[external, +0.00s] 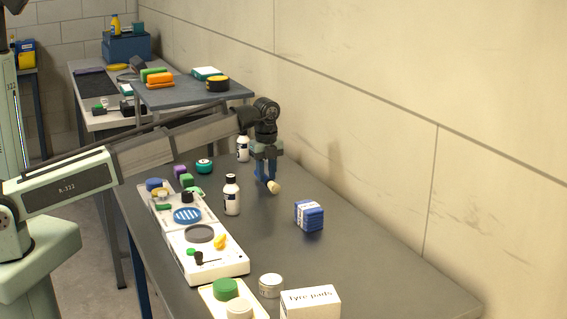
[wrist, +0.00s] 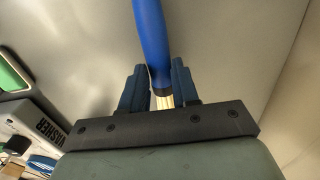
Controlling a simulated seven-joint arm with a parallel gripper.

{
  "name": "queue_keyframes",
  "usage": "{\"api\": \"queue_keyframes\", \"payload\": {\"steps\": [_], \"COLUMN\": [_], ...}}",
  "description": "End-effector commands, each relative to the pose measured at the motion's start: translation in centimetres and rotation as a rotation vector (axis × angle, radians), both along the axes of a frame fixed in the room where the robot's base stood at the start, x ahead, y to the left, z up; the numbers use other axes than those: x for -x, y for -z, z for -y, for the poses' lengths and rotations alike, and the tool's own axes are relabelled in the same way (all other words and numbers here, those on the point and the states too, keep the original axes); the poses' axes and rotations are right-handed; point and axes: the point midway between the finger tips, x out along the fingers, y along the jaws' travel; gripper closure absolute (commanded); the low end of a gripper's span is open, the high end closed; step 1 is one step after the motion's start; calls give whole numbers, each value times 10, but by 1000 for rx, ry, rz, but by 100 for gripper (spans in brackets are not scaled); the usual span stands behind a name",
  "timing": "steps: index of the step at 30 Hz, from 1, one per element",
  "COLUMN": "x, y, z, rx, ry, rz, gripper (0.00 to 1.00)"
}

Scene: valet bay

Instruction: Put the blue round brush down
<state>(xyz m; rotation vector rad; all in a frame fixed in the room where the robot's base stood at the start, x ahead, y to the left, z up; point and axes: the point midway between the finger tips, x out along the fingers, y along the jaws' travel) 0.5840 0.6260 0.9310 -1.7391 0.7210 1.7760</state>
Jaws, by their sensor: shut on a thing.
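My gripper (external: 266,172) is shut on the blue round brush, above the dark table to the right of the white bottles. The brush's pale round bristle head (external: 273,188) shows just below the fingers. In the wrist view my fingers (wrist: 158,88) sit on both sides of the brush (wrist: 153,38). Its blue handle runs away toward the top of that view and its pale metal collar lies between the fingers. The bristles are hidden there. Whether the brush touches the table is hard to tell.
A white tray (external: 207,262) with pads and caps lies to the left. White bottles (external: 232,198) and (external: 243,150) stand near my gripper. A blue block (external: 309,216), a round tin (external: 271,286) and a tyre pads box (external: 311,303) stand nearer the camera. The table's right side is clear.

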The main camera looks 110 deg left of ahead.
Motion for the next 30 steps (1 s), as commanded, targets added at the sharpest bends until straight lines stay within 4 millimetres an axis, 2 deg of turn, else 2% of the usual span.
{"api": "queue_keyframes", "payload": {"steps": [12, 13, 18, 21, 30], "x": [0, 0, 0, 0, 0], "y": [5, 5, 5, 5, 1], "z": [0, 0, 0, 0, 0], "rx": [-1, -1, -1, -1, -1], "ry": [0, 0, 0, 0, 0], "rz": [1, 1, 1, 1, 1], "gripper": [100, 68, 52, 45, 45]}}
